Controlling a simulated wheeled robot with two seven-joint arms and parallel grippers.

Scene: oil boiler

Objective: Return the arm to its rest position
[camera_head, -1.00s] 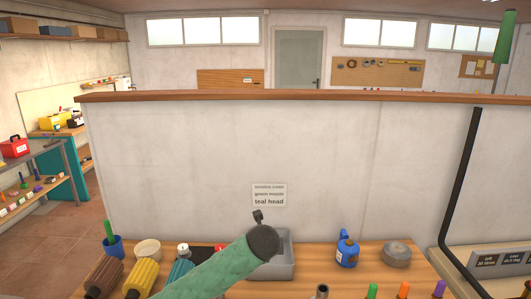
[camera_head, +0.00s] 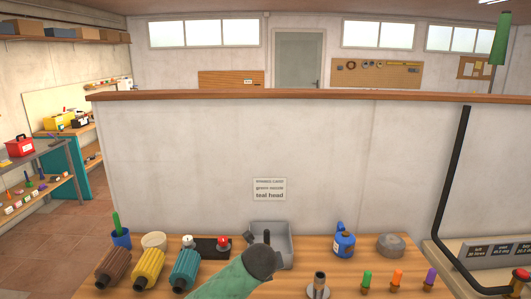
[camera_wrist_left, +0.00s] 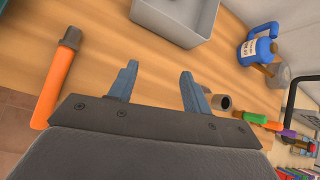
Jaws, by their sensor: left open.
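My left arm (camera_head: 235,279), with a green sleeve, reaches in from the bottom of the head view over the workbench. Its left gripper (camera_head: 258,238) is in front of the grey tray (camera_head: 284,263) and hides part of it. In the left wrist view the two blue fingers of the left gripper (camera_wrist_left: 157,82) are apart, with nothing between them but bench top beyond. The grey tray also shows at the top of the left wrist view (camera_wrist_left: 175,22). My right gripper is not in view.
Brown, yellow (camera_head: 149,268) and teal (camera_head: 184,267) ribbed heads lie on the bench's left. A blue can (camera_head: 344,245) and grey round piece (camera_head: 390,245) stand right of the tray. A small metal stand (camera_head: 318,285) is near the front. An orange-handled piece (camera_wrist_left: 57,82) shows close to the gripper.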

